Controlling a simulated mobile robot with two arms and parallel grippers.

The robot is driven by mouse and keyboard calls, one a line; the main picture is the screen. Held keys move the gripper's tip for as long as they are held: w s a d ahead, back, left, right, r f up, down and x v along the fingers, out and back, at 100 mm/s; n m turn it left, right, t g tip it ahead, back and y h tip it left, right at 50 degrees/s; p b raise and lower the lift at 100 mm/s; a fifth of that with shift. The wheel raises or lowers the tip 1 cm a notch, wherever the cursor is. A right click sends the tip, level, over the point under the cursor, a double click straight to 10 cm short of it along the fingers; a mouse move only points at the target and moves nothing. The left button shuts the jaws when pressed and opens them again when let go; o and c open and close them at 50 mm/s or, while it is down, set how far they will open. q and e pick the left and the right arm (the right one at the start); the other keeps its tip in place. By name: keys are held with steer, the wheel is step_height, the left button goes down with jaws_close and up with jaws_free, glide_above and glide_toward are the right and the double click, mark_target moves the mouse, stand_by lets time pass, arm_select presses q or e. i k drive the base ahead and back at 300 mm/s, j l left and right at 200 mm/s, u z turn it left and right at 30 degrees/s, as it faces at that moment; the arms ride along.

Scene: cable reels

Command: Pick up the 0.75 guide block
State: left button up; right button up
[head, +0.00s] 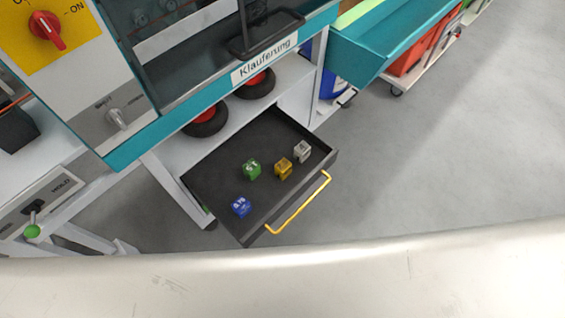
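Small cube-shaped guide blocks lie apart from each other in an open dark drawer (222,175) in the head view. A blue block (241,207) sits near the drawer's front left corner. A green block (252,169) is near the middle, a yellow block (283,169) is right of it, and a grey block (302,152) is farthest right. They carry small markings. The print is too small to read surely, so I cannot tell which is the 0.75 one. Neither of my grippers is in view.
The drawer has a yellow handle (298,203) on its front edge. Black wheels with red hubs (254,84) sit on the shelf behind it. A machine panel with a red switch (46,30) stands at left. The grey floor (420,160) right of the drawer is clear.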

mark_target(242, 207)
steer(key=k+u, duration=0.2)
steer(key=u, duration=0.7)
steer(key=k+l+u, duration=0.1)
steer(key=l+u, duration=0.25)
steer(key=k+l+u, duration=0.1)
steer(key=l+u, duration=0.25)
steer(key=l, duration=0.15)
steer(key=k+l+u, duration=0.3)
steer(key=i+l, duration=0.1)
